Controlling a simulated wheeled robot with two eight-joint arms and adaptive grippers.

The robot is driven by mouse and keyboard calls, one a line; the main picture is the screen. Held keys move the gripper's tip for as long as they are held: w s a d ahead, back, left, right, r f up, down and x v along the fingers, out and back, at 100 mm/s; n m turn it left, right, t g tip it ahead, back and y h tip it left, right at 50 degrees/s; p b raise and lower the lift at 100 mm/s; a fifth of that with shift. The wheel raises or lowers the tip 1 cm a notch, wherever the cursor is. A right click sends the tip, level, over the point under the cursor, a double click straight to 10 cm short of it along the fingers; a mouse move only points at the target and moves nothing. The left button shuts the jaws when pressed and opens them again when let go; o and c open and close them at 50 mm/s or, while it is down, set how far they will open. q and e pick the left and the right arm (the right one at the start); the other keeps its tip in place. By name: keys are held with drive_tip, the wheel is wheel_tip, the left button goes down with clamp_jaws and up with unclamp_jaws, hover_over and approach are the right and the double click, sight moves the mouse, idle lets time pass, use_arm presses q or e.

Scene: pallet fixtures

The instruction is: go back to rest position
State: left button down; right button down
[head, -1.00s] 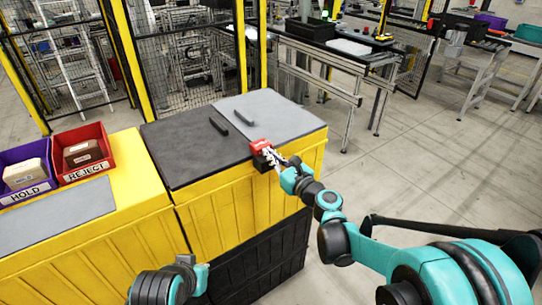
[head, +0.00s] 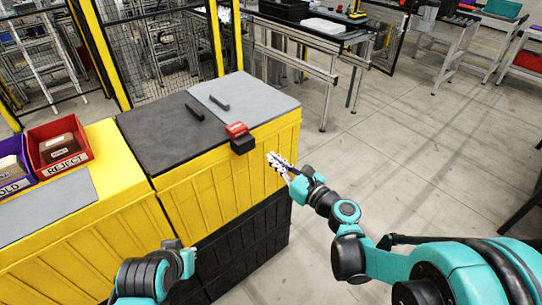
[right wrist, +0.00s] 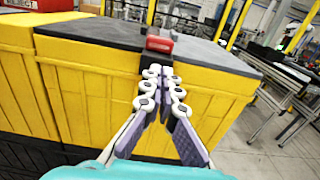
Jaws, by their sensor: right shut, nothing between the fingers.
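My right gripper (head: 279,163) is shut and empty, in the air just in front of the yellow crate's front face. In the right wrist view its fingers (right wrist: 161,76) meet near the middle, below a red and black block. My left arm shows at the bottom left in the head view; its end (head: 180,258) is near the black lower crate, and its fingers cannot be made out. The red and black block (head: 238,138) sits at the front edge of the crate top, apart from my right gripper. It also shows in the right wrist view (right wrist: 159,44).
The yellow crate has a dark mat (head: 165,140) and a grey mat (head: 262,98) on top, with two small dark bars. Red REJECT (head: 60,146) and purple HOLD (head: 14,165) bins stand at left. A conveyor (head: 310,48) stands behind.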

idle(0.4)
drive_tip(key=s+d+f+n+g+h, duration=0.1)
drive_tip(key=s+f+n+g+h, duration=0.35)
drive_tip(key=s+n, duration=0.85)
drive_tip(key=s+d+f+n+g+h, duration=0.1)
drive_tip(key=s+d+f+n+h, duration=0.1)
drive_tip(key=d+n, duration=0.4)
drive_tip(key=s+d+f+n+g+h, duration=0.2)
drive_tip(key=s+d+n+h, duration=0.2)
drive_tip(key=n, duration=0.5)
drive_tip(key=s+d, duration=0.2)
drive_tip(key=s, duration=0.1)
drive_tip(key=shift+f+n, duration=0.25)
drive_tip(key=shift+n, duration=0.15)
